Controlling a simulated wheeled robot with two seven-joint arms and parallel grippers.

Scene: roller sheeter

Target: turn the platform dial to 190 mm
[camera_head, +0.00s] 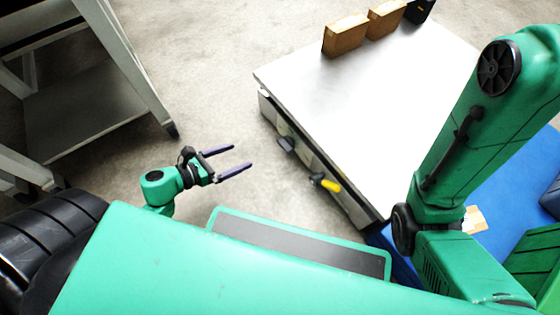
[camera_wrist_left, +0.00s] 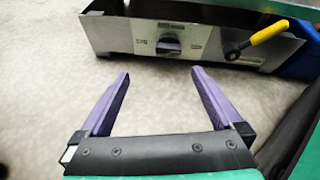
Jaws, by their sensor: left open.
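The platform dial (camera_head: 286,144) is a dark knob on the front panel of the metal-topped machine. In the left wrist view the dial (camera_wrist_left: 168,45) sits in the panel's left half, with dark markings on both sides that are too small to read surely. My left gripper (camera_head: 237,157) is open and empty, left of the dial and apart from it. In the left wrist view its two purple fingers (camera_wrist_left: 156,82) point toward the panel, with the dial beyond and between them. My right arm shows at the right, but its gripper is not visible.
A yellow-handled lever (camera_head: 328,184) sticks out of the same panel, right of the dial; it also shows in the left wrist view (camera_wrist_left: 266,34). Cardboard boxes (camera_head: 345,36) stand on the machine's top (camera_head: 350,95). A grey metal rack (camera_head: 85,110) is at the left. Bare floor lies between.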

